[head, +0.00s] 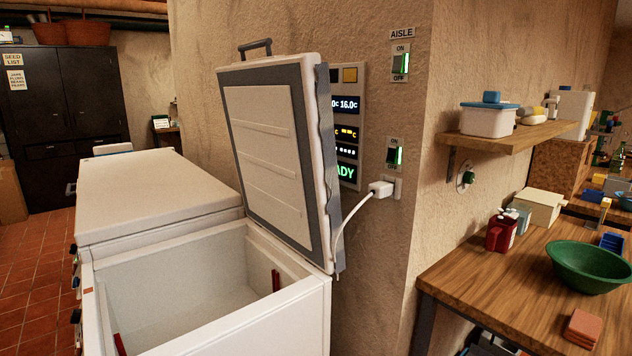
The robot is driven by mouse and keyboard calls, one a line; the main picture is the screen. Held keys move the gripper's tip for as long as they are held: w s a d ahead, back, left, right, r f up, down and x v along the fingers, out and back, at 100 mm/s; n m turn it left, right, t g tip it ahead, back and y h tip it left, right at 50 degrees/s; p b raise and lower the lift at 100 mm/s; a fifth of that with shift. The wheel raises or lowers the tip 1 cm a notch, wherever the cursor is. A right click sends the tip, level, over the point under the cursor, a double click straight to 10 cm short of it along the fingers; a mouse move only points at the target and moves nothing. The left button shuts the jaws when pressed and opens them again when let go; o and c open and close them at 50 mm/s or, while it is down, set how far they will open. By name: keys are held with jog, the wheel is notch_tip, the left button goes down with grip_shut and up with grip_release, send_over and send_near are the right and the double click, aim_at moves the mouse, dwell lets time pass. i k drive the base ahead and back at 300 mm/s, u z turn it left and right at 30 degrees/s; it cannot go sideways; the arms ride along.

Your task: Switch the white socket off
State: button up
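A white socket (398,188) sits on the wall corner behind the open freezer lid. A white plug (381,189) is in it, and a pale cable (345,222) runs from the plug down to the lid's edge. Just above the socket is a green switch (394,155) with ON marked above it and OFF below. A green strip glows on its right side. A similar switch (400,65) with a lit green strip is higher up, under an AISLE sign (402,34). The exact tilt of either rocker is too small to tell. My gripper is not in view.
An open white chest freezer (200,340) stands in front, its raised lid (266,150) partly covering a display panel (347,135). A closed freezer (150,190) is behind left. At right are a wooden shelf (515,137) and a workbench (490,275) with a green bowl (590,266).

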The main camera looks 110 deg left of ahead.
aim_at(392, 152)
jog(key=u, duration=2.9)
jog(key=i, duration=0.5)
jog(key=k, duration=0.65)
jog(key=z, duration=0.35)
jog(key=i, duration=1.25)
jog(key=u, duration=0.5)
